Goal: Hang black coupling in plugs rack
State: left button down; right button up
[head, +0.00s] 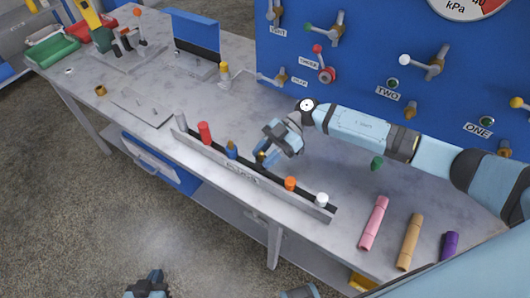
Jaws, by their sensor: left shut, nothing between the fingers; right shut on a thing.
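The plugs rack (215,160) is a long, low grey rail with a lettered front, along the front part of the workbench. Grey, red (205,132), blue (231,149), orange (290,184) and white (322,199) pieces stand in it. My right gripper (267,153) reaches in from the right and is at the rack between the blue and orange pieces. It is shut on a small dark piece, seemingly the black coupling, mostly hidden by the fingers; whether it is seated in the rack cannot be told. My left gripper (148,284) is shut and empty at the bottom edge, over the floor.
A blue panel (370,60) with valves, labels and a gauge stands behind the bench. Pink (374,223), tan (410,242) and purple (449,245) tubes lie at the bench's right. A green plug (377,163) is under my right arm. A flat plate (143,107) lies left.

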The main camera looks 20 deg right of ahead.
jog(key=shift+f+b, duration=0.35)
jog(key=shift+f, duration=0.75)
jog(key=o, duration=1)
jog(key=shift+d, duration=0.1)
jog(key=b+v, duration=0.1)
jog(key=v, duration=1.2)
jog(key=shift+w+d+r, duration=0.15)
jog(key=shift+d, duration=0.1)
